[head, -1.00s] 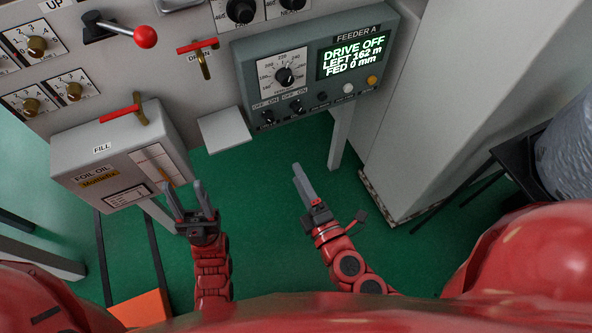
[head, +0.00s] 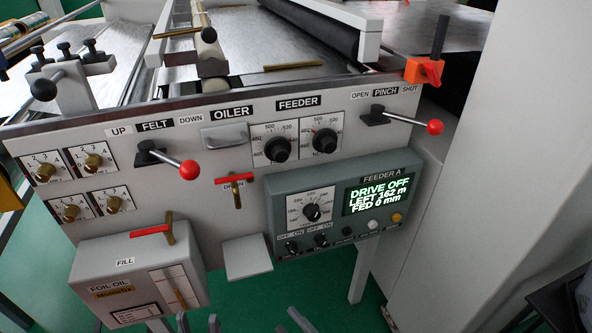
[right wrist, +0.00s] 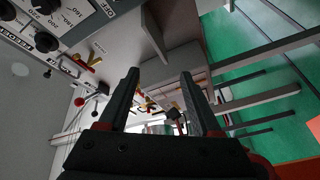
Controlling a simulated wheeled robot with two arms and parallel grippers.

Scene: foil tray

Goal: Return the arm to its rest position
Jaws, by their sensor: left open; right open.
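Only the fingertips of my left gripper (head: 199,322) show at the bottom edge of the head view, apart and empty, below the foil oil box. The fingertips of my right gripper (head: 300,320) show at the bottom edge too, right of the left one and below the feeder A box. In the right wrist view my right gripper (right wrist: 160,82) has its two dark fingers spread with nothing held between them. Both arms behind the fingertips are out of the head view.
The machine panel carries a felt lever (head: 168,155), a pinch lever (head: 405,119), a drain valve (head: 236,188), the feeder A box (head: 290,213) and the foil oil box (head: 95,270). A small grey shelf (head: 247,257) sticks out between the boxes. Green floor (head: 335,290) lies below.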

